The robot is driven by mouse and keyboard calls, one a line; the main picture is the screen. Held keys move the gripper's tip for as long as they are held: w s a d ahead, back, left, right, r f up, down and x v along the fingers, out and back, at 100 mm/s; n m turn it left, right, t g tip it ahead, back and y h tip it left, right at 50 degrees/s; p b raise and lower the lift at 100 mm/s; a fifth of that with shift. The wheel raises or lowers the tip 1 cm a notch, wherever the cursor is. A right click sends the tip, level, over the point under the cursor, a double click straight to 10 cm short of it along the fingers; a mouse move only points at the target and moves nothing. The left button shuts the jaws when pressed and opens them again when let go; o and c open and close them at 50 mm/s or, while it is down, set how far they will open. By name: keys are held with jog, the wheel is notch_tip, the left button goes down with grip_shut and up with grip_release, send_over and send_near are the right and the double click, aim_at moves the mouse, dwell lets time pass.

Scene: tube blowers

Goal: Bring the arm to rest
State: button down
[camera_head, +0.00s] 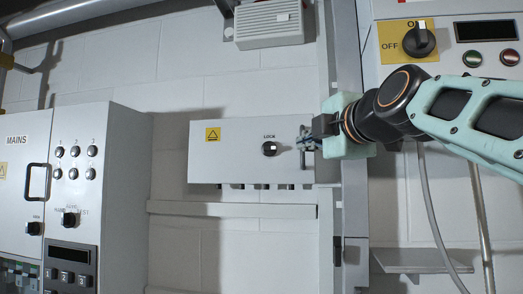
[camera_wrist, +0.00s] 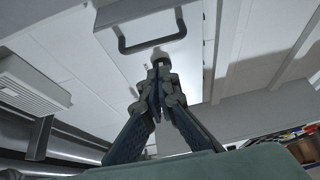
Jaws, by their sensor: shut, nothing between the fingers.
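My gripper (camera_head: 304,143) is shut and empty. In the head view it is at the right end of a grey wall box (camera_head: 225,160) with a yellow warning label. The box's dark handle (camera_head: 303,160) is partly hidden behind the fingers. The LOCK knob (camera_head: 269,148) is to the left of the fingertips. In the wrist view my fingers (camera_wrist: 160,70) come together in the middle, close to the box's handle (camera_wrist: 150,44). I cannot tell whether they touch it. My arm reaches in from the right.
A MAINS cabinet (camera_head: 120,195) with knobs and a keypad stands at left. A panel with an ON/OFF switch (camera_head: 419,40) is at upper right. A vented unit (camera_head: 268,25) hangs above the box. A small shelf (camera_head: 420,262) and a hanging cable (camera_head: 430,210) are below my arm.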

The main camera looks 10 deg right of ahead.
jog(key=s+d+b, duration=0.2)
jog(key=s, duration=0.6)
jog(key=s+a+f+m+g+p, duration=0.1)
jog(key=a+f+m+g, duration=0.15)
jog(key=f, duration=0.65)
jog(key=a+f+m+g+p, duration=0.15)
jog(key=f+m, duration=0.25)
jog(key=f, duration=0.5)
jog(key=s+a+f+m+g, duration=0.15)
jog(key=f+m, duration=0.25)
jog(key=f, duration=0.5)
jog(key=s+f+m+g+h, duration=0.1)
jog(key=s+f+m+g, duration=0.2)
jog(key=f, duration=0.8)
jog(key=s+f+m+g+h+p, duration=0.1)
jog(key=s+f+m+g, duration=0.2)
jog(key=s+f+m, duration=0.3)
notch_tip(320, 180, down, 6)
jog(key=shift+s+a+r+p, duration=0.25)
jog(key=shift+s+p, duration=0.05)
jog(key=shift+s, duration=0.9)
